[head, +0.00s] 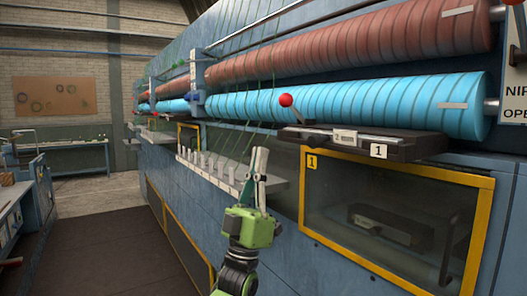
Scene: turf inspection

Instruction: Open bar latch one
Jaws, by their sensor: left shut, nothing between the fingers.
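A dark bar unit (425,148) with a white "1" label sits below the blue roller, at centre right. A short lever with a red ball knob (286,100) stands tilted at its left end. Which of these parts is the latch itself is not clear. My green left gripper (258,165) points up from the bottom centre, below and left of the red knob. Its fingers are shut and empty, apart from the knob and bar. My right gripper is out of view.
A yellow-framed window (397,177) marked "1" lies below the bar. Blue (350,107) and red-brown (350,48) rollers run above it. A pale ledge with several upright pegs (215,168) is left of my gripper. The aisle floor (110,245) at left is clear.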

